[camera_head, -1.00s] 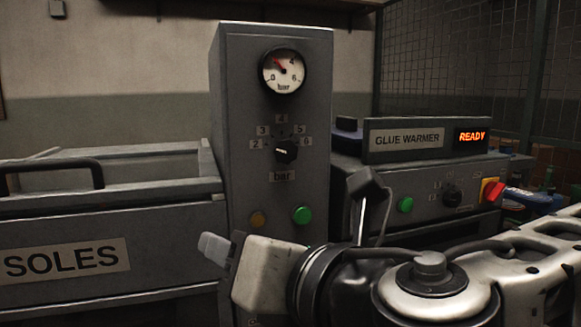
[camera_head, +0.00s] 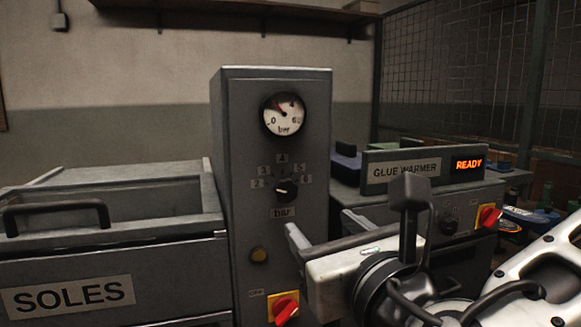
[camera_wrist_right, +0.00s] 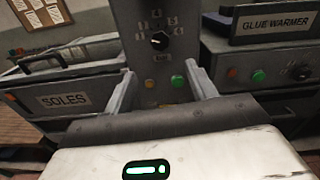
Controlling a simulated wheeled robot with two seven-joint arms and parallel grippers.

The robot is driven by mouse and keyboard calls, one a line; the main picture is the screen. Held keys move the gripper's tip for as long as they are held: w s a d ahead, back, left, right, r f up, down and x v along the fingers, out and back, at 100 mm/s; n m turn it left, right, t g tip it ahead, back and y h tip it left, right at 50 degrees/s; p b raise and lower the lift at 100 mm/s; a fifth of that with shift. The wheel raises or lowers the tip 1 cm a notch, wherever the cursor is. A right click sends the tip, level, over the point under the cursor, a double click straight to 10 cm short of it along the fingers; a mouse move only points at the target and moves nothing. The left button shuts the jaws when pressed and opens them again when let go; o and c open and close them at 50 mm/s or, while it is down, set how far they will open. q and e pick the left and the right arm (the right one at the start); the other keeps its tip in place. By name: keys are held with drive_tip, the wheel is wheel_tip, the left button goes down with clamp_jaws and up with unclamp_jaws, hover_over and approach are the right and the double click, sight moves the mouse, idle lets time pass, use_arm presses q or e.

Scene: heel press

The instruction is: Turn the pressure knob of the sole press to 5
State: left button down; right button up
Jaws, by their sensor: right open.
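The sole press (camera_head: 232,150) is a tall grey box. Its black pressure knob (camera_head: 285,189) sits on the front among labels 2 to 6; I cannot tell for sure which number it points at. The gauge (camera_head: 284,115) above has a red needle tilted up-left. In the right wrist view the knob (camera_wrist_right: 160,41) lies beyond and above the fingertips. My right gripper (camera_head: 320,228) is open and empty, in front of the press, below and right of the knob, not touching it. Its fingers also show in the wrist view (camera_wrist_right: 160,80). My left gripper is out of view.
A yellow button (camera_head: 259,254) and a red switch (camera_head: 285,309) are on the press front. A green button (camera_wrist_right: 177,81) shows between my fingers. A SOLES bin (camera_head: 110,240) stands left. The glue warmer (camera_head: 415,170), reading READY, stands right. Space before the knob is clear.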

sight(287, 192)
drive_tip(key=p+x, duration=0.1)
drive_tip(key=x, duration=1.2)
drive_tip(key=shift+w+p, duration=0.15)
drive_tip(key=shift+p, duration=0.15)
drive_tip(key=c, duration=1)
